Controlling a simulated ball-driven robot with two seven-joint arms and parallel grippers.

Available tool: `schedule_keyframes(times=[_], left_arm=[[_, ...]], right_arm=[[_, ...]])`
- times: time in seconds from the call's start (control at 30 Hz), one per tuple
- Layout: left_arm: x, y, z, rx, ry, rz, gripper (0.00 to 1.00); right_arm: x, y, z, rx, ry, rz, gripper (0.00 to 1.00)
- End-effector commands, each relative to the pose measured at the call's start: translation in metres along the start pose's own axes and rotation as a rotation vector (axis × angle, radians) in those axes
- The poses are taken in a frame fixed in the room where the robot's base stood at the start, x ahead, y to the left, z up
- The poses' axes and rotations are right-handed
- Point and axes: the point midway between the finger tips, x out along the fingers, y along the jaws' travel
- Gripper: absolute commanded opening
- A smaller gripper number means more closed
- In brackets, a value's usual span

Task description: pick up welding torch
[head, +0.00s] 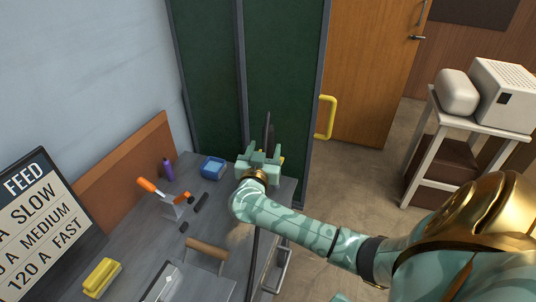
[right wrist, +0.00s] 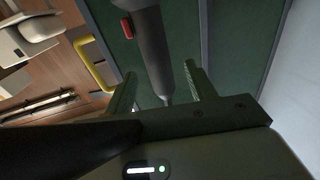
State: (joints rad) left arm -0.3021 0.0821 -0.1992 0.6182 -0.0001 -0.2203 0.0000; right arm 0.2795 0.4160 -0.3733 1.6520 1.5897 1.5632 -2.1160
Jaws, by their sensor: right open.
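The welding torch (right wrist: 152,40) is a dark grey rounded handle with a red button on its side in the right wrist view. In the head view a dark upright piece of it (head: 267,128) rises beyond my right gripper (head: 262,156). My right gripper is open, and in the right wrist view its two fingers (right wrist: 160,72) stand on either side of the torch's lower part. I cannot tell whether either finger touches it. The lower end of the torch is hidden by the gripper in the head view. My left gripper is not in view.
A green screen (head: 283,80) stands close behind the gripper. Open floor lies right.

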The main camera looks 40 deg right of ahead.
Motion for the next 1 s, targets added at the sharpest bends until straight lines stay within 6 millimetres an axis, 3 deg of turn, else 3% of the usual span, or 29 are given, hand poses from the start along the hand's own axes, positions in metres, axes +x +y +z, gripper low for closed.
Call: schedule_keyframes(times=[0.23,0.5,0.53,0.7,1.0], left_arm=[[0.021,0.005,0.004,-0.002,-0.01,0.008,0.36],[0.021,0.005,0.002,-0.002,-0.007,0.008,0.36],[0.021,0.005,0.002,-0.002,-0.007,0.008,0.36],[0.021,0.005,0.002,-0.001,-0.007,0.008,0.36],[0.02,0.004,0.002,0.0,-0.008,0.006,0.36]], right_arm=[[0.039,0.002,0.006,-0.002,0.002,0.001,0.55],[0.044,0.002,0.003,-0.001,0.0,0.001,0.55],[0.044,0.002,0.003,-0.001,0.0,0.001,0.53],[0.044,0.002,0.003,-0.001,0.0,0.001,0.08],[0.044,0.002,0.0,0.0,0.003,0.001,0.08]])
